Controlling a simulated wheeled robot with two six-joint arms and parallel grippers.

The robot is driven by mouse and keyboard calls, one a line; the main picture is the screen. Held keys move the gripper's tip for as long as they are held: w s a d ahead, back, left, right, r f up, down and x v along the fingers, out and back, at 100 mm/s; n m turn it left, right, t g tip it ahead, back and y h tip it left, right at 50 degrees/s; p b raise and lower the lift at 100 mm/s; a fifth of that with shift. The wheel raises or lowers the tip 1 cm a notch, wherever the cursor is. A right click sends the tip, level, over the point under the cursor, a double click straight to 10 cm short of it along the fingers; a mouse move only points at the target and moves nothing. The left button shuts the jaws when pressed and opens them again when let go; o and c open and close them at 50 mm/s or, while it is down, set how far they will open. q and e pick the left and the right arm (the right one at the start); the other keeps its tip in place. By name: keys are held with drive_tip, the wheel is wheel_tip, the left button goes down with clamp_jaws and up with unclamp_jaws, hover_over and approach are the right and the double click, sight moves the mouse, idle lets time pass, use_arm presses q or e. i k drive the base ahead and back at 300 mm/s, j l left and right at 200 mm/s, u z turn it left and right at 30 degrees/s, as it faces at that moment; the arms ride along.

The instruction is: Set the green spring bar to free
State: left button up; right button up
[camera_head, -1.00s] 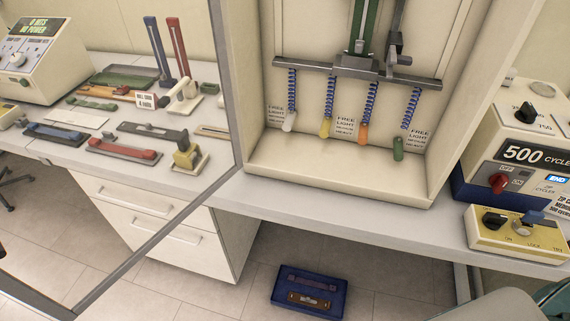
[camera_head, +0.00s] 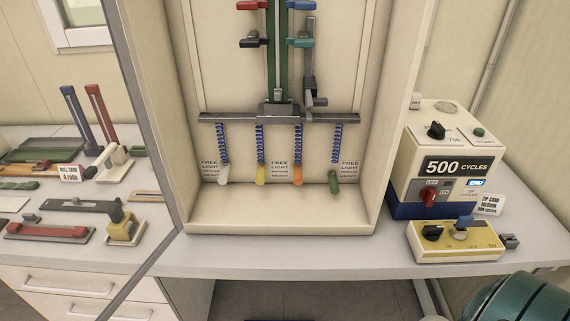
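The green spring bar (camera_head: 334,183) hangs at the lower end of the rightmost blue spring (camera_head: 338,143), inside the cream test cabinet. A label (camera_head: 349,170) to its right reads FREE, LIGHT and two smaller lines below. The bar's end is low, about level with the lower label lines. I cannot tell its exact setting. To its left hang an orange bar (camera_head: 298,176), a yellow bar (camera_head: 261,176) and a white bar (camera_head: 224,175) on like springs. All springs hang from a grey crossbar (camera_head: 225,117). Neither gripper is in view.
The cabinet floor (camera_head: 270,221) in front of the bars is clear. A cycle counter box (camera_head: 450,150) and a yellow switch box (camera_head: 456,242) stand right on the bench. Shoe-test parts lie on the left bench. A teal rounded object (camera_head: 522,305) is at bottom right.

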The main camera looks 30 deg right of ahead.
sight(334, 184)
drive_tip(key=z, duration=1.3)
drive_tip(key=k+j+u, duration=0.25)
drive_tip(key=j+u, duration=0.25)
drive_tip(key=k+l, duration=0.05)
drive_tip(key=l, duration=0.05)
